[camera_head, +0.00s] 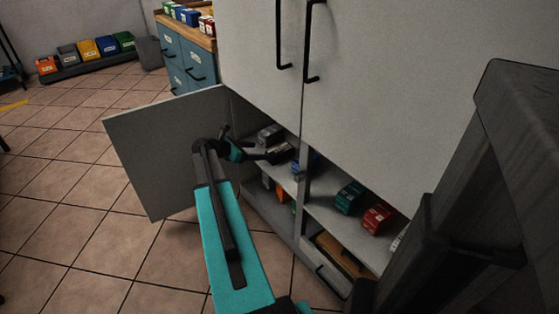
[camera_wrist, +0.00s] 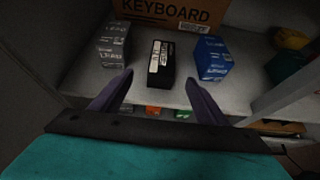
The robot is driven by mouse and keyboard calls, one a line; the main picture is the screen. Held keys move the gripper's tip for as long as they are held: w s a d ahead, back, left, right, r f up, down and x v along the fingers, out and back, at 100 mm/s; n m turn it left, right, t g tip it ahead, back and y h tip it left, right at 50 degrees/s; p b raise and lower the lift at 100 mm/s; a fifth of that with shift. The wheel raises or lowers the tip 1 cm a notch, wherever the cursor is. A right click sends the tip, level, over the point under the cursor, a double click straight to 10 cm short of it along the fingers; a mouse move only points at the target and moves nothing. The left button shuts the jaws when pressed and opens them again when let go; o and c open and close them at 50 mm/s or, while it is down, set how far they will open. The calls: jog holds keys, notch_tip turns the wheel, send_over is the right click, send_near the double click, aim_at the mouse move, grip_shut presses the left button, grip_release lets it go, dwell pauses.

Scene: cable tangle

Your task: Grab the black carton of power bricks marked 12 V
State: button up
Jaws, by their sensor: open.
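A black carton (camera_wrist: 160,66) with a white label stands on the cabinet shelf (camera_wrist: 85,80) in the wrist view. I cannot read its label at this size. My gripper (camera_wrist: 158,78) is open and empty, its dark fingers spread either side of the black carton's near end, pointing into the shelf. Whether they touch it I cannot tell. In the head view my gripper (camera_head: 268,155) reaches into the open cabinet; the arm partly covers the shelf, and I cannot tell there which dark box is the black carton.
A grey carton (camera_wrist: 114,46) stands left of the black one and a blue carton (camera_wrist: 208,60) right of it. A brown KEYBOARD box (camera_wrist: 175,12) lies behind. Green (camera_head: 349,197) and red (camera_head: 377,219) cartons sit beyond a divider. The open door (camera_head: 160,150) is left of my arm.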

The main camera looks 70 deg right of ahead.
aim_at(276, 151)
jog(key=shift+s+d+r, duration=0.15)
jog(key=shift+s+d, duration=0.05)
jog(key=b+x, duration=0.2)
jog(key=x, duration=0.5)
jog(key=shift+s+d+f, duration=0.15)
jog(key=shift+d+f, duration=0.05)
jog(key=shift+s+d+f, duration=0.2)
jog(key=shift+s+d, duration=0.1)
jog(key=shift+d, duration=0.05)
jog(key=shift+d+f, duration=0.1)
jog(key=shift+b+x, duration=1.1)
jog(key=shift+x, duration=1.4)
jog(key=shift+s, duration=0.15)
